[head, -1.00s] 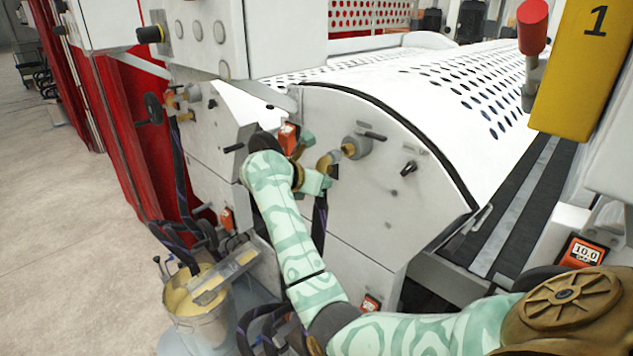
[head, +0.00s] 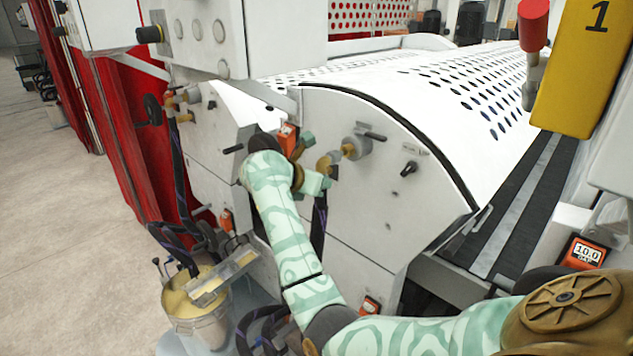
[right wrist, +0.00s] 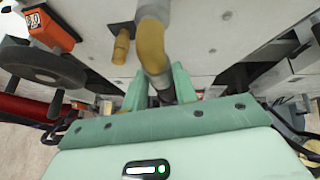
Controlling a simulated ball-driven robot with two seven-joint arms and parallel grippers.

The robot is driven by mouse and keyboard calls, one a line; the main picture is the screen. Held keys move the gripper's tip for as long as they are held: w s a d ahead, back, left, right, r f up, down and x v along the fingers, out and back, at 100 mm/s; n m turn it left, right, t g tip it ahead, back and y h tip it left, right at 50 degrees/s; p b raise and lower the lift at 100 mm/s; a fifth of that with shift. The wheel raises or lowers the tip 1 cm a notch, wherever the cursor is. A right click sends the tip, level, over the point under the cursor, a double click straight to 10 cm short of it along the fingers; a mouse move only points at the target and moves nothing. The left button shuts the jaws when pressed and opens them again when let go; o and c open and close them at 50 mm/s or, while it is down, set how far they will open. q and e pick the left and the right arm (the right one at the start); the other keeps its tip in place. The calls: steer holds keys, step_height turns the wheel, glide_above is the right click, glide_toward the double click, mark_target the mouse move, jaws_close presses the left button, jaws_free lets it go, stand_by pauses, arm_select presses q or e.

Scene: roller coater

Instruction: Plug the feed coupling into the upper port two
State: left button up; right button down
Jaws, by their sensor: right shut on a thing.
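The feed coupling is a tan elbow (right wrist: 153,48) with a grey lower end between the fingers of my right gripper (right wrist: 160,88). The gripper is shut on it. In the head view the right gripper (head: 312,163) is at the machine's white front panel, and the coupling (head: 328,163) shows beside it, partly hidden. The coupling's far end meets or lines up with the brass and grey port fitting (head: 357,147); I cannot tell whether it is fully seated. My left gripper is not in view.
An orange display (head: 288,138) sits just left of the gripper. A black valve handle (head: 409,167) is on the panel to the right. Dark hoses (head: 180,235) hang at the left above a bucket (head: 193,300). A short brass stub (right wrist: 122,45) is beside the coupling.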

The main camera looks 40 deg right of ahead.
stand_by(0.3)
steer(key=shift+w+d+b, duration=0.1)
steer(key=shift+d+b, duration=0.75)
steer(key=shift+d, duration=0.45)
stand_by(0.3)
steer(key=c, duration=1)
jaws_free()
